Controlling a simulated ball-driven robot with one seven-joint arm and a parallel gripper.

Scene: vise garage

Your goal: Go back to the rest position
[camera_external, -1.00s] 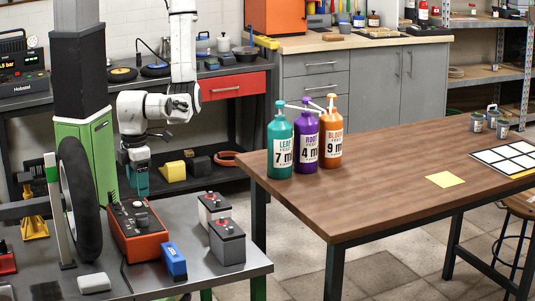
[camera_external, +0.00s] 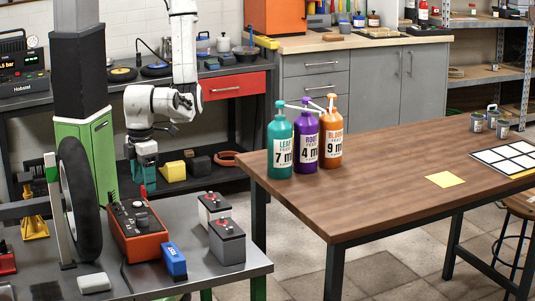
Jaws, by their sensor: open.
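My gripper (camera_external: 144,180) hangs at the end of my white arm (camera_external: 160,102), pointing down above the back of the grey workbench. Its teal fingers are small in the picture, and nothing shows held between them. It is above and just behind the orange-red control box (camera_external: 138,229), apart from it. My gripper is open.
The grey workbench (camera_external: 205,275) holds a tyre (camera_external: 80,200), a blue block (camera_external: 174,261) and two batteries (camera_external: 227,242). At right, a wooden table (camera_external: 380,185) bears teal (camera_external: 280,145), purple (camera_external: 306,145) and orange bottles (camera_external: 331,135). Floor shows between them.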

